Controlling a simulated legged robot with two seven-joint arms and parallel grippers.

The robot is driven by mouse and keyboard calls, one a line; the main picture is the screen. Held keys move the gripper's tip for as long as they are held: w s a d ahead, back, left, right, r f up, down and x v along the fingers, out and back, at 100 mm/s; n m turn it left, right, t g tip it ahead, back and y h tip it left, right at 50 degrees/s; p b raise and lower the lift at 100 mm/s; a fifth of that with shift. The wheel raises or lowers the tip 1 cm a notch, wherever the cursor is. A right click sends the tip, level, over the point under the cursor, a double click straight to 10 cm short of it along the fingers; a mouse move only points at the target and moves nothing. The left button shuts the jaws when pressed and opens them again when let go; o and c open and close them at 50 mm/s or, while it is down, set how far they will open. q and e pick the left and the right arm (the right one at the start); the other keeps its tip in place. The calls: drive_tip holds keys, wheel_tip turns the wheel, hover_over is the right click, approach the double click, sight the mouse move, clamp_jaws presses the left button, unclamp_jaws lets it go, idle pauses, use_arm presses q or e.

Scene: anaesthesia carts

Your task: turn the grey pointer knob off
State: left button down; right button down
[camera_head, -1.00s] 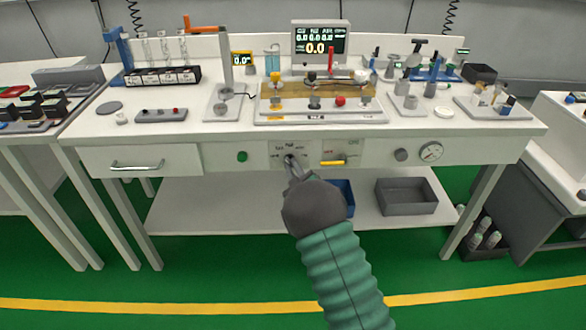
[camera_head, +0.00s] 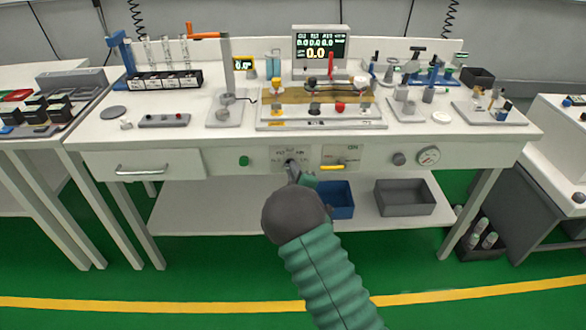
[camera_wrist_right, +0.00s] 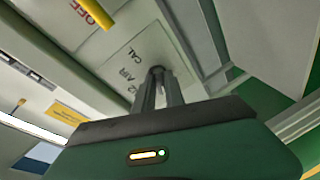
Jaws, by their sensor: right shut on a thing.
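The grey pointer knob (camera_head: 290,162) is on a pale labelled plate in the front panel of the white bench. Only a little of it shows, as my fingers cover most of it. My right gripper (camera_head: 292,171) reaches up to it from below and is shut on it. In the right wrist view the two fingers (camera_wrist_right: 158,90) meet around the knob (camera_wrist_right: 156,70), beside printed labels including CAL and AIR. The pointer's exact direction is hidden by the fingers. My left gripper is out of view.
A yellow lever (camera_head: 333,167) is just right of the knob plate, and a green button (camera_head: 244,161) is to its left. A dark knob (camera_head: 399,159) and a gauge (camera_head: 429,155) are further right. A blue bin (camera_head: 340,201) and grey bin (camera_head: 404,197) stand on the lower shelf.

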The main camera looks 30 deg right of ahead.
drive_tip(key=shift+s+f+n+g+p, duration=0.15)
drive_tip(key=shift+n+g+p, duration=0.25)
drive_tip(key=shift+n, duration=0.5)
drive_tip(key=c, duration=1.4)
unclamp_jaws()
drive_tip(key=shift+c, duration=0.2)
drive_tip(key=shift+o, duration=0.2)
drive_tip(key=shift+d, duration=0.1)
drive_tip(key=p+v, duration=0.3)
drive_tip(key=v, duration=1.3)
drive_tip(key=shift+s+a, duration=0.25)
drive_tip(key=shift+s, duration=0.05)
drive_tip(key=shift+f, duration=0.2)
